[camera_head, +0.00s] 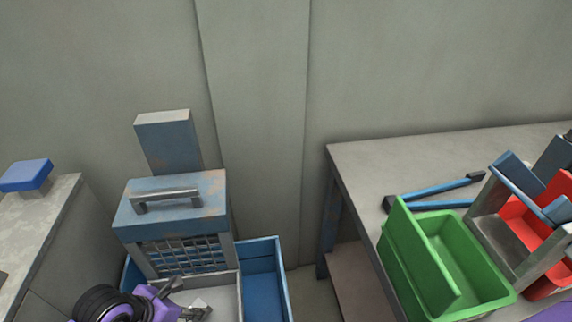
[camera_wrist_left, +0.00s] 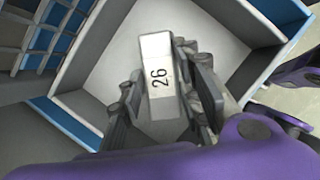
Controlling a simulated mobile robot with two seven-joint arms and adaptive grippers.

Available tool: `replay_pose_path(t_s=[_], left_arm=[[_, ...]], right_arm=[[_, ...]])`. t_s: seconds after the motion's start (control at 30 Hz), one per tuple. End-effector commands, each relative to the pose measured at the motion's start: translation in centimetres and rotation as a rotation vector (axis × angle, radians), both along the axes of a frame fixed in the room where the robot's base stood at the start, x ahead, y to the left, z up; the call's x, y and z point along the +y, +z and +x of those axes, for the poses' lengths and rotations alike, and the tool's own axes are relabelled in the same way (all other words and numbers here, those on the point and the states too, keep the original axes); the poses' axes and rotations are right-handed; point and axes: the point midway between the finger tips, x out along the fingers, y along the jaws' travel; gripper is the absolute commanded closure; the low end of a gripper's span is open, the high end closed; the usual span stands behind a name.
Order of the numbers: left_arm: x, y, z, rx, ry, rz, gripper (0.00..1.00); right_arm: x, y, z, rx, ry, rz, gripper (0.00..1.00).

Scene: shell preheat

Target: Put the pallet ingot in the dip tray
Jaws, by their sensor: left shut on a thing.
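The ingot (camera_wrist_left: 158,75) is a pale block with a dark "26" on its face. My left gripper (camera_wrist_left: 165,108) is shut on it, with dark fingers on both sides. In the head view my left gripper (camera_head: 190,307) is at the bottom left, over a pale grey walled tray (camera_head: 229,288) that looks like the dip tray. In the left wrist view the tray (camera_wrist_left: 108,55) spreads out behind the ingot. I cannot tell whether the ingot touches its floor.
A blue bin (camera_head: 262,258) surrounds the grey tray. A blue-grey heater box (camera_head: 175,210) with a handle and wire grille stands just behind it. On the right table (camera_head: 400,152) are a green bin (camera_head: 468,262), a red bin (camera_head: 520,225) and a blue-handled tool (camera_head: 440,193).

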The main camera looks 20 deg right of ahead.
Motion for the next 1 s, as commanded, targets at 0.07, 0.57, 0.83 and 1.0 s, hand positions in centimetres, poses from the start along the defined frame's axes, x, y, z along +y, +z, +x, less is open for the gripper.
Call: replay_pose_path(t_s=[0.07,0.57,0.83,1.0], left_arm=[[-0.4,-0.3,0.3,-0.003,0.0,-0.002,1.0],[-0.7,-3.8,0.5,-0.003,-0.001,-0.001,1.0],[-0.6,-4.1,0.5,0.0,-0.001,0.0,0.49],[-0.6,-4.1,0.5,0.0,-0.001,0.0,0.49]], right_arm=[[0.1,0.0,0.3,-0.004,0.002,0.0,0.6],[0.1,-0.2,0.3,-0.003,0.003,0.002,0.6],[0.2,-0.3,0.3,-0.003,0.003,0.002,0.6],[0.2,-0.3,0.3,-0.003,0.003,0.002,0.6]])
